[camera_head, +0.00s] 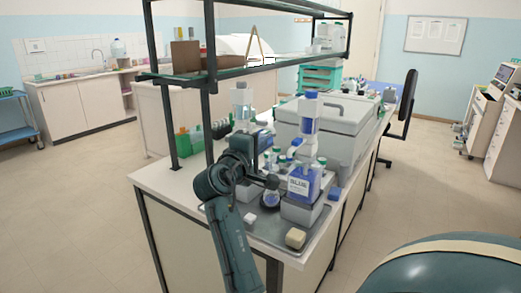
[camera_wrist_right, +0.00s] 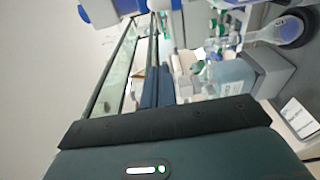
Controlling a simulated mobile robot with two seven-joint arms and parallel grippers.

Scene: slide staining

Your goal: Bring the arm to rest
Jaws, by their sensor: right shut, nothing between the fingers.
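My right arm (camera_head: 232,240) reaches up from the bottom of the head view and bends over the near end of the bench. My right gripper (camera_head: 274,182) is shut and empty, just left of a bottle with a blue label (camera_head: 304,183). A round flask (camera_head: 270,199) stands just below the gripper in the picture; I cannot tell whether they touch. My left gripper is not in view.
A grey metal tray (camera_head: 262,226) holds the labware and a beige block (camera_head: 295,238). A large grey lidded box (camera_head: 345,130) stands behind. A dark-framed shelf (camera_head: 235,73) rises over the bench's left side. Open floor (camera_head: 400,200) lies to the right.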

